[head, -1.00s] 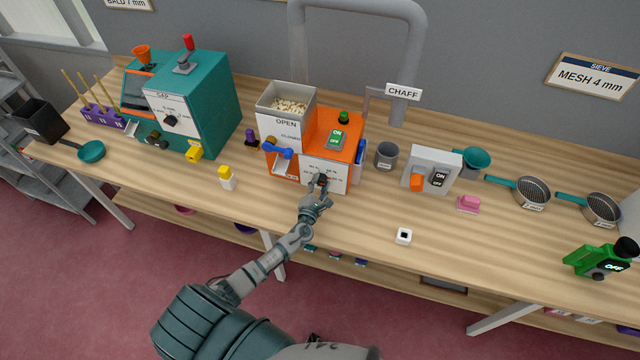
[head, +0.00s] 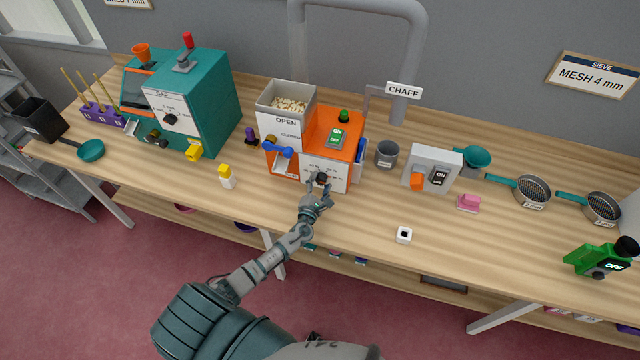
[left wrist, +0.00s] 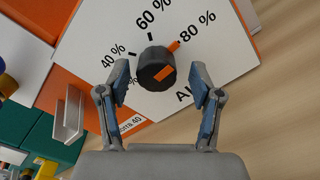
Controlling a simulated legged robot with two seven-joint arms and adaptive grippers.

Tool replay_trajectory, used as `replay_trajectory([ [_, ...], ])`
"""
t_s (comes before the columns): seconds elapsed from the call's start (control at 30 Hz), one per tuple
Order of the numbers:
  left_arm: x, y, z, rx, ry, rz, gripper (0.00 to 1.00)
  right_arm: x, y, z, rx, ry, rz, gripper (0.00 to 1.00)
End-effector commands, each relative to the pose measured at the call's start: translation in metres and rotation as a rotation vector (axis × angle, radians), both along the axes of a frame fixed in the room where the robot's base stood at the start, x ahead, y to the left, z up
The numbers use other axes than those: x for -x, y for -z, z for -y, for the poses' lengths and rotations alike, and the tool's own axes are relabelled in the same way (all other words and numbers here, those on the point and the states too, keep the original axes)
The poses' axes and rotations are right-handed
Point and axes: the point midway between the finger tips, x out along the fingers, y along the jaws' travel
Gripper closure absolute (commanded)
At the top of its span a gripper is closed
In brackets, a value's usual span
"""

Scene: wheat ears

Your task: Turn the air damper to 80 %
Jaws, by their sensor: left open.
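The air damper dial (head: 322,179) is a black knob on the white front plate of an orange machine (head: 337,128). In the left wrist view the knob (left wrist: 155,66) has an orange pointer tab toward the 80 % mark and an orange bar on its face. The 40 %, 60 % and 80 % marks are readable; the lettering below is partly cut off. My left gripper (head: 316,194) is open in front of the knob. In the left wrist view its fingers (left wrist: 160,78) stand either side of the knob with gaps, apparently not touching it. My right gripper is not in view.
A blue lever (head: 278,149) sits left of the plate, below a grey hopper (head: 287,105) of grain. A switch box (head: 431,170) and grey cup (head: 386,154) stand to the right. A small white block (head: 403,235) lies near the front edge. Bare wood surrounds it.

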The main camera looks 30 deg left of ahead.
Motion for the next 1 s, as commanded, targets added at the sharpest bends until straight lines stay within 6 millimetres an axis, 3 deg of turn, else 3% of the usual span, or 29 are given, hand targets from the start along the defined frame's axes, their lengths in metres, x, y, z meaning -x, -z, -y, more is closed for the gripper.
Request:
replay_trajectory([
  [0.17, 0.018, 0.000, 0.004, 0.001, 0.001, 0.000, 0.35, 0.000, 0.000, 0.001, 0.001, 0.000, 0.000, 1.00],
  [0.4, 0.070, 0.002, 0.016, 0.002, 0.001, -0.004, 0.35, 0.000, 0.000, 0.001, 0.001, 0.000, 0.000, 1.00],
  [0.6, 0.103, 0.003, 0.024, 0.001, 0.001, -0.006, 0.35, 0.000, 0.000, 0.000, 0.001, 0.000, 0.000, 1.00],
  [0.77, 0.114, 0.002, 0.026, 0.001, 0.001, -0.003, 0.35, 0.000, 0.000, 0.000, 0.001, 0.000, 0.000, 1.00],
  [1.0, 0.116, 0.002, 0.027, 0.001, 0.001, -0.003, 0.35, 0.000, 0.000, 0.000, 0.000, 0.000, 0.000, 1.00],
])
